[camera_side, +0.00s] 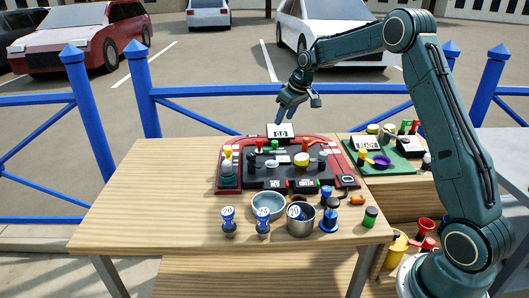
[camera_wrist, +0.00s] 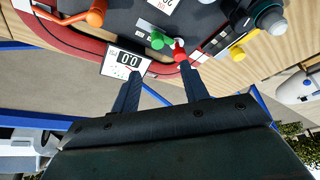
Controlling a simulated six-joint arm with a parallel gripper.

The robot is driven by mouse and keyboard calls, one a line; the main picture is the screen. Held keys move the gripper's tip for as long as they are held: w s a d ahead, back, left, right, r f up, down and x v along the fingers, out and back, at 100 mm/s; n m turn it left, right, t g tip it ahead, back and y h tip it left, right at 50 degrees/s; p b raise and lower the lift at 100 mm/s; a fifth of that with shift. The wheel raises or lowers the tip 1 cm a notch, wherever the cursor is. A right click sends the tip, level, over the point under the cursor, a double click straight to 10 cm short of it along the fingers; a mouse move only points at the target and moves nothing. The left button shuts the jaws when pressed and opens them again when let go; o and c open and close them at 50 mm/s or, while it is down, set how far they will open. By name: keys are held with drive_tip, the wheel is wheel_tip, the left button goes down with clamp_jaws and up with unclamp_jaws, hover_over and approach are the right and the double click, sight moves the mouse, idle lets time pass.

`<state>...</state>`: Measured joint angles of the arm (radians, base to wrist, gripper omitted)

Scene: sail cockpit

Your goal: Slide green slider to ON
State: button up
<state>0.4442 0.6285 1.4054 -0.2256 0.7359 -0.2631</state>
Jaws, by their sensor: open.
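A green slider knob (camera_wrist: 159,41) shows at the top middle of the wrist view, beside a red knob (camera_wrist: 179,52). In the side view a small green knob (camera_side: 260,144) shows near the far edge of the black and red panel (camera_side: 238,181). ON or OFF lettering is too small to read. My gripper (camera_wrist: 160,73) is open and empty, its two fingers pointing toward the panel. In the side view my gripper (camera_side: 282,118) hangs above and behind the panel's far edge, apart from the knobs.
A display (camera_side: 280,131) reading 0.0 stands at the panel's far edge, close below my gripper. The table's left side is clear.

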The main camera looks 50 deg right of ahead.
drive_tip(key=shift+v, duration=1.35)
drive_tip(key=shift+a+r, duration=0.1)
drive_tip(key=s+a+r, duration=0.6)
drive_tip(key=s+a, duration=0.2)
drive_tip(key=s, duration=0.1)
drive_tip(key=s+a+r, duration=0.6)
drive_tip(key=s+a, duration=0.1)
drive_tip(key=s, duration=0.1)
drive_tip(key=s+a+f, duration=0.2)
drive_tip(key=s+a, duration=0.1)
drive_tip(key=s, duration=0.7)
drive_tip(key=s+a+f+t, duration=0.1)
drive_tip(key=s+a+f, duration=0.1)
drive_tip(key=s, duration=0.8)
drive_tip(key=shift+s+a+f, duration=0.15)
drive_tip(key=shift+a+f, duration=0.05)
drive_tip(key=shift+a, duration=0.5)
